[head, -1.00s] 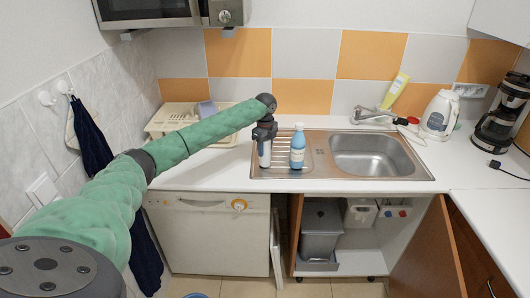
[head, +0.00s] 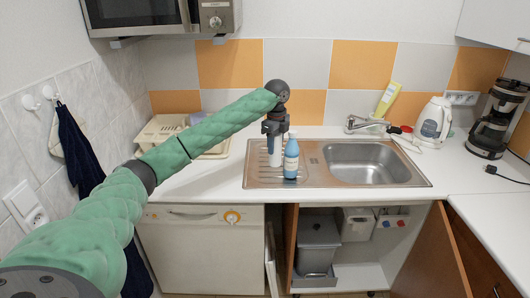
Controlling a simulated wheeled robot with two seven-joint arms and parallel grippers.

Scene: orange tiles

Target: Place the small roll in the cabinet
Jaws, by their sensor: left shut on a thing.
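My left gripper (head: 275,132) is over the ribbed drainboard at the left of the sink, pointing down. It is shut on a small white cylinder, which looks like the small roll (head: 275,154). The roll is upright, just behind and left of a blue bottle (head: 291,160); I cannot tell whether it touches the drainboard. The cabinet under the sink is open, its brown door (head: 432,256) swung out to the right. Inside are a grey bin (head: 318,245) and a white box (head: 356,224). My right gripper is not in view.
The steel sink (head: 366,163) is empty, with a tap (head: 365,124) behind it. A kettle (head: 433,121) and coffee maker (head: 497,118) stand at the right. A dish rack (head: 160,130) is at the left. A microwave (head: 160,15) hangs above. The cabinet floor's right side is clear.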

